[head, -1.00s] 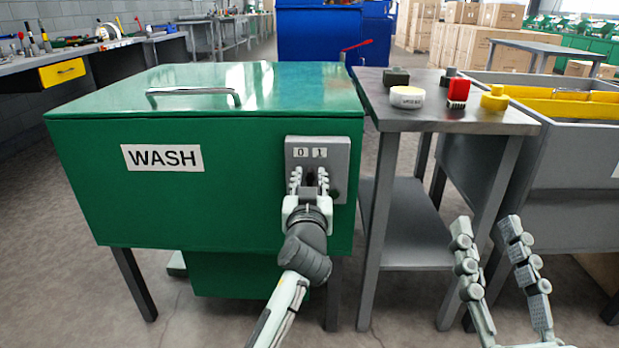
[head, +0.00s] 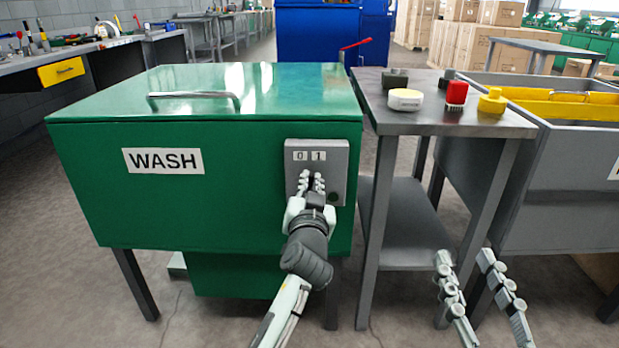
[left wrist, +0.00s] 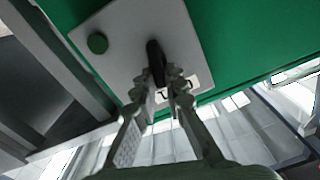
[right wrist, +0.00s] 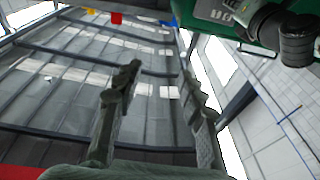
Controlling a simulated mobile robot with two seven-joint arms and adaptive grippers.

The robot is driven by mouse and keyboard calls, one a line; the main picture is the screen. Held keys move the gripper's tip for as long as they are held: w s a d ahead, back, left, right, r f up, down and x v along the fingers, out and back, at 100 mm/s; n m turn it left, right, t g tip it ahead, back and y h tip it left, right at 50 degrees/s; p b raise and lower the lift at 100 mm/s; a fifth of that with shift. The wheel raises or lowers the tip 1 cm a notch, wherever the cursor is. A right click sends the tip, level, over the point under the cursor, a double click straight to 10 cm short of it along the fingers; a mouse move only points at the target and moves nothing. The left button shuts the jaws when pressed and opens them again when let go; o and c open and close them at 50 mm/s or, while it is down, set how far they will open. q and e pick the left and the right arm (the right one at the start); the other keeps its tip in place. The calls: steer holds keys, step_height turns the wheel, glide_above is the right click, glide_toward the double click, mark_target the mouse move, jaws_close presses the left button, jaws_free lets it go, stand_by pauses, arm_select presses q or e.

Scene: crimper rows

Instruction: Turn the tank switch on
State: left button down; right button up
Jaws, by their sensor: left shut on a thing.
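The green wash tank (head: 110,210) has a WASH label and a grey switch panel (head: 329,195) at its front right, marked 0 and 1. My left gripper (head: 311,181) is at the panel, just below the marks. In the left wrist view its fingers (left wrist: 168,84) are shut on the black switch knob (left wrist: 154,54). The fingers partly hide the knob and the marks, so I cannot tell which mark it points to. A round green button (left wrist: 97,43) sits on the same panel. My right gripper (head: 465,260) is open and empty, in front of the grey side table.
The grey side table (head: 437,118) right of the tank holds a white-and-yellow round item (head: 405,100), a red item (head: 456,95) and a yellow item (head: 492,101). A grey basin (head: 560,180) stands further right. A workbench (head: 80,55) is at the left.

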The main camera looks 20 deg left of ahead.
arm_select(q)
steer(key=m, duration=0.1)
steer(key=m+p, duration=0.1)
steer(key=shift+w+d+r+m, duration=0.1)
steer(key=shift+d+m, duration=0.05)
steer(key=shift+m, duration=0.45)
arm_select(e)
steer(key=w+d+f+g+h, duration=0.1)
steer(key=d+f+g+h, duration=0.1)
steer(key=f, duration=0.5)
steer(key=shift+d+f+g, duration=0.3)
steer(key=shift+d+g, duration=0.3)
steer(key=shift+g, duration=0.3)
arm_select(q)
steer(key=c, duration=1.6)
jaws_free()
step_height(320, 180, up, 10)
steer(key=shift+f, duration=0.1)
